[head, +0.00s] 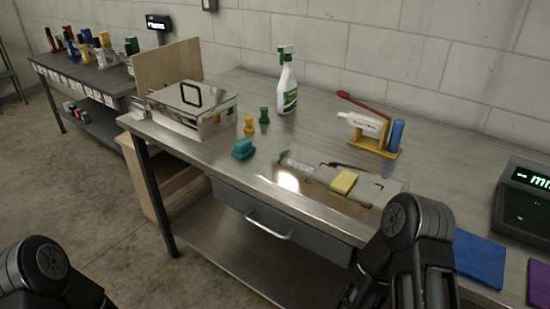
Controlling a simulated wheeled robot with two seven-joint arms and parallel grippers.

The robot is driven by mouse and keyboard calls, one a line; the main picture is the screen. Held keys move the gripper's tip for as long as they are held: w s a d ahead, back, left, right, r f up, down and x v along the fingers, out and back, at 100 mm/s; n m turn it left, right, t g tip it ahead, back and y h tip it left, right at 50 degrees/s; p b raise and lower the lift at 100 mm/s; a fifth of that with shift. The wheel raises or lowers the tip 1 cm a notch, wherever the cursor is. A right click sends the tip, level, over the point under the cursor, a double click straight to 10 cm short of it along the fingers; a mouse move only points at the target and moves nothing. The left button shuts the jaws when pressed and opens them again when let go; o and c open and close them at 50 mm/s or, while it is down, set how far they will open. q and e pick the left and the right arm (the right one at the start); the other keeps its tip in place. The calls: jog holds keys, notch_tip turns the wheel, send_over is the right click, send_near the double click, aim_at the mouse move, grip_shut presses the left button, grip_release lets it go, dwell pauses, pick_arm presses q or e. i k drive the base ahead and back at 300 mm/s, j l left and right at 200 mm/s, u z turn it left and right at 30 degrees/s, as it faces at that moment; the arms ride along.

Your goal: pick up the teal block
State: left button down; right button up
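The teal block (243,149) sits on the metal workbench (215,165), near its front edge and left of the bench's middle. It looks like a small block with a raised top part. Nothing is touching it from above. Only black links of my two arms show, at the bottom left and bottom right of the head view. Both grippers are out of view, and neither arm is near the block.
A yellow block (344,181) lies on a plate to the right. A drawer handle (268,227) protrudes below the edge.

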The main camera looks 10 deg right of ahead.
aim_at(243, 149)
jog(key=i+j+u, duration=0.1)
jog(key=j, duration=0.85)
jog(key=i+j+u, duration=0.15)
jog(key=j, duration=0.3)
jog(key=i+j, duration=0.1)
jog(key=j, duration=0.35)
jog(key=u, duration=0.05)
